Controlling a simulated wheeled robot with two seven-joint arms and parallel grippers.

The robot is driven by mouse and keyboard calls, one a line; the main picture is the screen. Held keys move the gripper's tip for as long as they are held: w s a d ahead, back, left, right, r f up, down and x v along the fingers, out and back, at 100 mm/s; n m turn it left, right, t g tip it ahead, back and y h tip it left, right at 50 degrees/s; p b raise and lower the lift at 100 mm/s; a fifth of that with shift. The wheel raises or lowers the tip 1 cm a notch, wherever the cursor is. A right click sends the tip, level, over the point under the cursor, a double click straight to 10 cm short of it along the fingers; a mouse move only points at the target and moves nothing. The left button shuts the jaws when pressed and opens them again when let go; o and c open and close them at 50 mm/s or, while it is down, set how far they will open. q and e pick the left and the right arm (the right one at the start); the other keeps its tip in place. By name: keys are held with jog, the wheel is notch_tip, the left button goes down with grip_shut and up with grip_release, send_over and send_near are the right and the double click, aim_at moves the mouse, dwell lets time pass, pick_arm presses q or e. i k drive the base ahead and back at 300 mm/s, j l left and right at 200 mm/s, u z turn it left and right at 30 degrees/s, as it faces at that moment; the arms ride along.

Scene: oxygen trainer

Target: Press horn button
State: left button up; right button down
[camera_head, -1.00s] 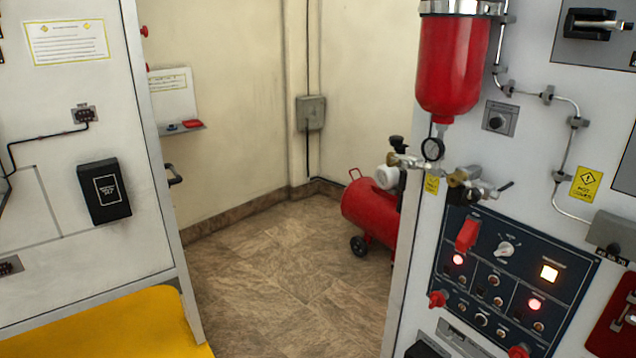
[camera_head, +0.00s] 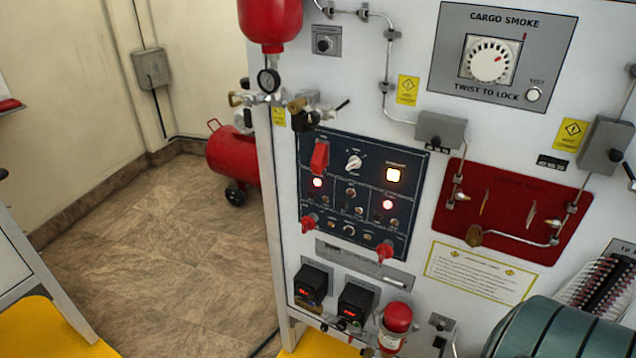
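No button can be read as the horn button at this size. A red domed part (camera_head: 398,317) stands low at the bottom, near two black boxes with red displays. Neither of my grippers is in view.
A red plate (camera_head: 512,205) with pipes is at the right. A dark green cylinder (camera_head: 565,335) fills the lower right corner. A red tank (camera_head: 232,155) stands on the floor behind the white panel's left edge. Brown floor (camera_head: 150,240) is clear at the left.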

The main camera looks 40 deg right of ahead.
aim_at(392, 175)
jog(key=z, duration=1.45)
